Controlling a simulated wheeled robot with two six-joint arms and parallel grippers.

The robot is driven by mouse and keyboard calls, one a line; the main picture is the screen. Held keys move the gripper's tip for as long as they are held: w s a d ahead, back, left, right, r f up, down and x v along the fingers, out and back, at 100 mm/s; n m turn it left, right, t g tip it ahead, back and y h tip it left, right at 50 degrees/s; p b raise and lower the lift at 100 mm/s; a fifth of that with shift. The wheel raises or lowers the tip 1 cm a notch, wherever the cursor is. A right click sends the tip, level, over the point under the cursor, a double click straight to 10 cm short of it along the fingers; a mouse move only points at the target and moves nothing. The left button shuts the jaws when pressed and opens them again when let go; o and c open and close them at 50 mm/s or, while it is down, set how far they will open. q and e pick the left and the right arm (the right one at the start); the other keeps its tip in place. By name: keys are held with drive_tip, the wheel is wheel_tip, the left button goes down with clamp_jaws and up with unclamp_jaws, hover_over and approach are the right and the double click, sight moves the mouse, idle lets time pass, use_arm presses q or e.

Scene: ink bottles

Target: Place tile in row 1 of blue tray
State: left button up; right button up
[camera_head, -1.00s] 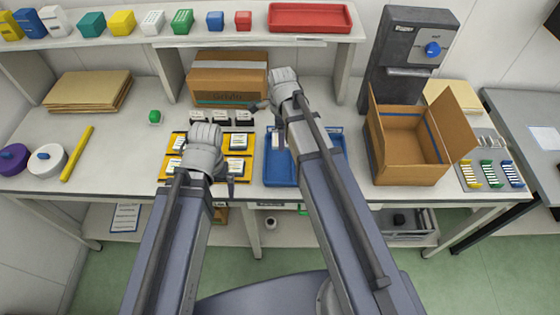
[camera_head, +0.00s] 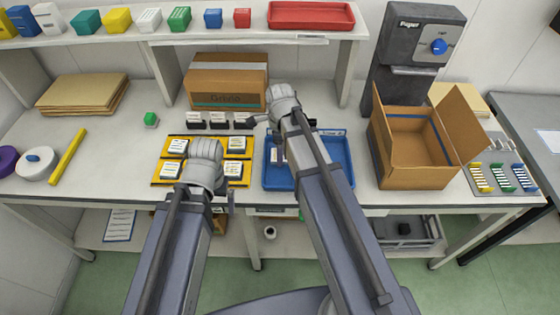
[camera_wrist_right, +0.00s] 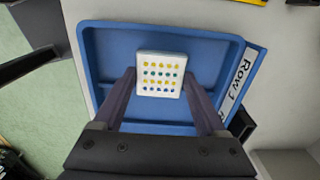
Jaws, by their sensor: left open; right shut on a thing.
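The blue tray (camera_head: 338,178) lies on the bench right of the yellow tile trays. A white square tile (camera_wrist_right: 160,73) with rows of yellow, green and blue dots shows in the right wrist view. My right gripper (camera_wrist_right: 158,90) is shut on this tile by two sides, over the blue tray's floor (camera_wrist_right: 110,60). A "Row 1" label (camera_wrist_right: 243,75) runs along one tray edge. In the head view my right arm hides part of the tray. My left gripper (camera_head: 208,178) is open over the yellow trays; its fingers are mostly hidden.
Yellow trays (camera_head: 160,170) with several white tiles lie left of the blue tray. A closed carton (camera_head: 225,82) stands behind, an open carton (camera_head: 410,160) at right. The front-left bench is partly clear.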

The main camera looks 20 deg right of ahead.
drive_tip(key=shift+f+b, duration=1.7)
drive_tip(key=shift+f, duration=0.15)
drive_tip(key=shift+f, duration=0.2)
drive_tip(key=o, duration=1.4)
drive_tip(key=shift+r, duration=0.1)
wheel_tip(320, 180, up, 12)
drive_tip(key=p, duration=1.2)
drive_tip(key=shift+r, duration=0.15)
